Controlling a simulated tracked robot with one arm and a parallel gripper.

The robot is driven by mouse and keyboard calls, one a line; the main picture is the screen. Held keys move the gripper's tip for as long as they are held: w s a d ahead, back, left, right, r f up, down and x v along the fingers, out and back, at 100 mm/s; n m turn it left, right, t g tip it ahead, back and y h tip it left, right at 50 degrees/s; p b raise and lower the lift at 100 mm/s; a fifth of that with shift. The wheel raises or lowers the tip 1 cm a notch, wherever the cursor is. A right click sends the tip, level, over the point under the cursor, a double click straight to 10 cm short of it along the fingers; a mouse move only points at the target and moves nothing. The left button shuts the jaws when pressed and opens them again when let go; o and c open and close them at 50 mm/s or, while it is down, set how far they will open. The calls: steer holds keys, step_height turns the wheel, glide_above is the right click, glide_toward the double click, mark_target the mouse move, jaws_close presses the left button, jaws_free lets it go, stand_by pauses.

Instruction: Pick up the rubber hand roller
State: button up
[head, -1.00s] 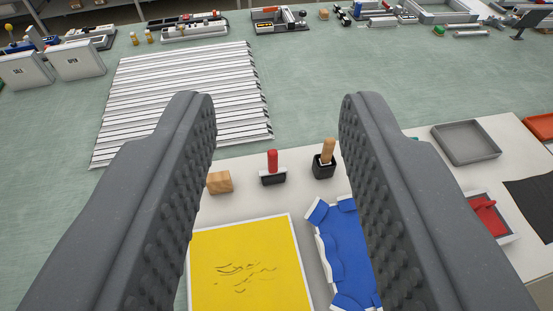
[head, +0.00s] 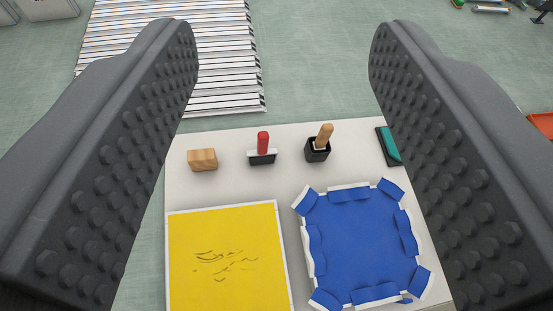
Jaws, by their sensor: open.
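A small upright tool with a red handle (head: 263,138), a pale crosspiece and a black lower part stands near the back edge of the white tabletop (head: 225,190). It looks like the rubber hand roller, though I cannot make out a roller for sure. My gripper (head: 284,60) is open and empty, its two studded dark grey fingers wide apart at left and right. The red-handled tool shows between the fingers, a little left of the middle, touched by neither.
A wooden block (head: 202,160) lies left of it; a black pot (head: 317,151) with a wooden handle stands right. In front are a yellow sheet (head: 230,235) and a blue padded piece (head: 362,240). A teal item (head: 390,144) is partly behind the right finger. Slatted metal panels (head: 175,60) lie beyond.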

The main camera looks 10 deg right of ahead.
steer(key=w+f+n+g+p, duration=0.3)
steer(key=w+f+n+p, duration=0.1)
steer(key=w, duration=0.9)
steer(key=n+g+p, duration=1.2)
steer(key=n+p, duration=0.1)
steer(key=n, duration=0.2)
glide_above(265, 133)
step_height(265, 133, down, 35)
step_height(265, 133, down, 8)
steer(key=b, duration=0.6)
steer(key=shift+d+r+b, duration=0.15)
steer(key=shift+r+b, duration=0.1)
steer(key=shift+b, duration=0.1)
steer(key=shift+f, duration=0.45)
steer(key=shift+f, duration=0.15)
